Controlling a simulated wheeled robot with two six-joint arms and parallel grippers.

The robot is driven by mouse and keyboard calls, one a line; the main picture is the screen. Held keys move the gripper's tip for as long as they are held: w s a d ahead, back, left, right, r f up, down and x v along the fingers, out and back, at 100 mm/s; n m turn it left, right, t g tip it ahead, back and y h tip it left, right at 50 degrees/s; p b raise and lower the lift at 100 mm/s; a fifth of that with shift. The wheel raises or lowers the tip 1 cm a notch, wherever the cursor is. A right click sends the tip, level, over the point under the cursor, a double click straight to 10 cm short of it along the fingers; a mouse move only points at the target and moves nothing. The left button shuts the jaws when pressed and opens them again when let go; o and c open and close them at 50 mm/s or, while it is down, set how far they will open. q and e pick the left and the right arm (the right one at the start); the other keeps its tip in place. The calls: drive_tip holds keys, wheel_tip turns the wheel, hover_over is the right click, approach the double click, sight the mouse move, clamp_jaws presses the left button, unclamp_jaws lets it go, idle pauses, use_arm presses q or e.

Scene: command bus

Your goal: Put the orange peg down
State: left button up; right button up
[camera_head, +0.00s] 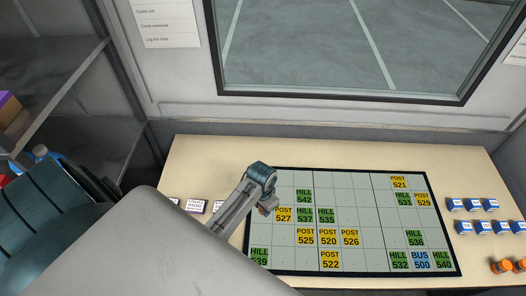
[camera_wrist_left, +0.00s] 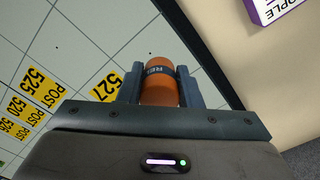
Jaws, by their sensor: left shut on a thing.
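My left gripper (camera_head: 265,207) is over the left edge of the gridded board (camera_head: 345,188). In the left wrist view my left gripper (camera_wrist_left: 160,92) is shut on an orange peg (camera_wrist_left: 158,68), with one finger on each side. The peg has a dark band with lettering that I cannot fully read. In the head view the peg is mostly hidden by the gripper. In the wrist view it appears over the board near the yellow POST 527 tile (camera_wrist_left: 107,87). I cannot tell whether it touches the board. My right gripper is not in view.
Green HILL, yellow POST and blue BUS tiles lie on the board. Two more orange pegs (camera_head: 502,267) stand at the table's right edge, near several blue blocks (camera_head: 465,227). Several board squares are bare.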

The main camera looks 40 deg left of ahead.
use_arm(q)
drive_tip(key=o, duration=0.8)
drive_tip(key=shift+s, duration=0.15)
drive_tip(key=shift+o, duration=1.3)
drive_tip(key=shift+s+r, duration=0.1)
drive_tip(key=shift+s, duration=0.1)
drive_tip(key=shift+s+r, duration=0.1)
drive_tip(key=shift+s, duration=0.05)
drive_tip(key=shift+r, duration=0.1)
drive_tip(key=shift+w+r+b, duration=0.2)
drive_tip(key=shift+r+b, duration=0.1)
drive_tip(key=shift+r, duration=0.05)
wheel_tip(320, 180, up, 8)
drive_tip(key=b, duration=0.2)
drive_tip(key=shift+s+r+b, duration=0.1)
drive_tip(key=shift+r+b, duration=0.15)
drive_tip(key=shift+b, duration=0.1)
drive_tip(key=shift+r+p, duration=0.7)
drive_tip(key=shift+r, duration=0.1)
drive_tip(key=shift+s+r, duration=0.1)
drive_tip(key=shift+r, duration=0.4)
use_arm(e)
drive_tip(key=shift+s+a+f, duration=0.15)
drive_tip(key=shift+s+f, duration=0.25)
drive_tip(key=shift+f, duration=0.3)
